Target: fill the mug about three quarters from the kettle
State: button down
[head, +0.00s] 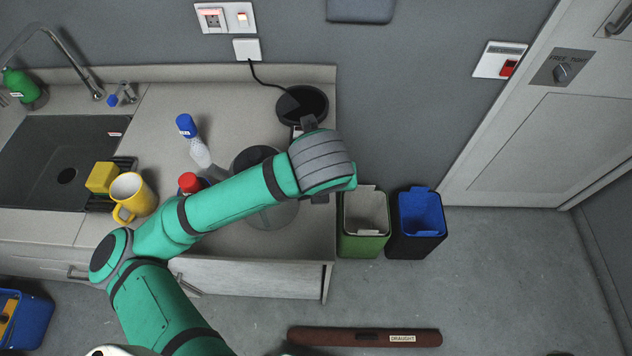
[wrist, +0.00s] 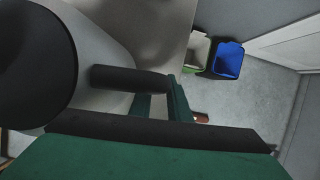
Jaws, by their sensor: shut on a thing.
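The kettle (head: 272,214) is a grey round body with a dark lid, partly hidden behind my arm in the head view. It is off its black round base (head: 303,103). In the wrist view the kettle (wrist: 102,100) fills the left side, and its black handle (wrist: 128,79) reaches toward my gripper (wrist: 160,105). My gripper is shut on that handle, to the right of the kettle body. How high the kettle is held is unclear. The yellow mug (head: 146,198) stands upright on the counter, left of the kettle. Its inside looks pale; I see no clear liquid level.
A blue-capped bottle (head: 200,153) and a red-capped item (head: 189,182) stand between mug and kettle. A yellow sponge (head: 102,177) lies by the sink (head: 60,150). Green (head: 364,245) and blue (head: 422,212) bins stand right of the counter. The base's cord runs to the wall.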

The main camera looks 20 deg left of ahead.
dwell(0.4)
jog(key=shift+r, duration=2.5)
jog(key=shift+w, duration=0.1)
